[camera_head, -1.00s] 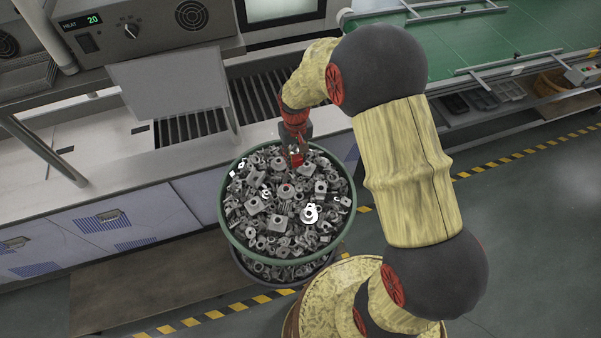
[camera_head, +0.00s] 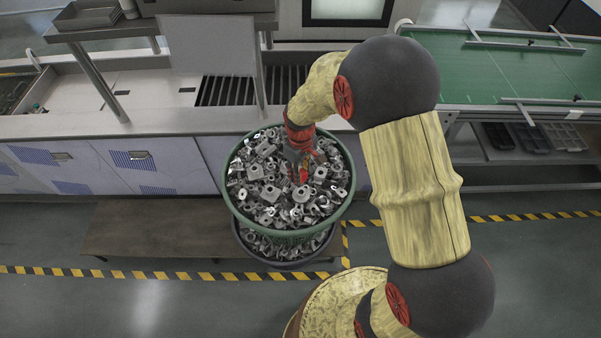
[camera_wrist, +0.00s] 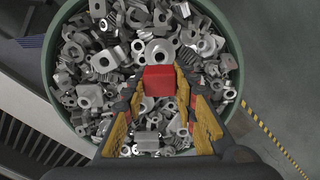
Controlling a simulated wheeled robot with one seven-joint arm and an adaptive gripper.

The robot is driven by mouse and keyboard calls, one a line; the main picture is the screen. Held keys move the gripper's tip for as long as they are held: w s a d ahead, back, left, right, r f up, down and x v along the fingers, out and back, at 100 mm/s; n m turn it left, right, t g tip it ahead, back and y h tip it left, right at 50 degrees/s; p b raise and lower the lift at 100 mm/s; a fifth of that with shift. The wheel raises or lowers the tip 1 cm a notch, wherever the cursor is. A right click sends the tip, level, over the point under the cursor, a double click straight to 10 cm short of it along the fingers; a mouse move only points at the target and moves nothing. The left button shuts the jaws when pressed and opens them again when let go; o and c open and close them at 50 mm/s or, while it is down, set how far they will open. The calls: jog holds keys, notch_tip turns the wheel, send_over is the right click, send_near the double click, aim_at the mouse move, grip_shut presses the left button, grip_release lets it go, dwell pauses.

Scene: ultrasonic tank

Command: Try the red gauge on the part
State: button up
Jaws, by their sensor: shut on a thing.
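The red gauge (camera_wrist: 159,80) shows in the wrist view as a small red block between my fingertips. My gripper (camera_wrist: 160,84) is shut on it. In the head view my gripper (camera_head: 303,172) points down over the green-rimmed bin, with a bit of red at its tips. Many grey metal parts fill the bin, and I cannot tell which is the part meant. One grey part with a round hole (camera_wrist: 160,51) lies just beyond the gauge in the wrist view. I cannot tell whether the gauge touches any part. The gauge's lower end is hidden.
The bin's green rim (camera_head: 229,207) surrounds my gripper. Behind it is a grey counter (camera_head: 150,126) with a slatted drain (camera_head: 225,91) and an upright grey panel (camera_head: 212,45). A green conveyor (camera_head: 490,75) is at right. The floor in front has yellow-black tape (camera_head: 150,275).

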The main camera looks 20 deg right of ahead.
jog(key=shift+f+b, duration=1.9)
jog(key=shift+f, duration=1.2)
jog(key=shift+s+f, duration=0.1)
jog(key=shift+f, duration=0.25)
jog(key=shift+r, duration=0.1)
jog(key=shift+r+p, duration=0.8)
jog(key=shift+r, duration=0.65)
jog(key=shift+f, duration=0.1)
jog(key=shift+f+b, duration=0.8)
jog(key=shift+f, duration=0.3)
jog(key=shift+f, duration=0.25)
dwell(0.6)
jog(key=shift+r+p, duration=0.8)
jog(key=shift+r, duration=0.65)
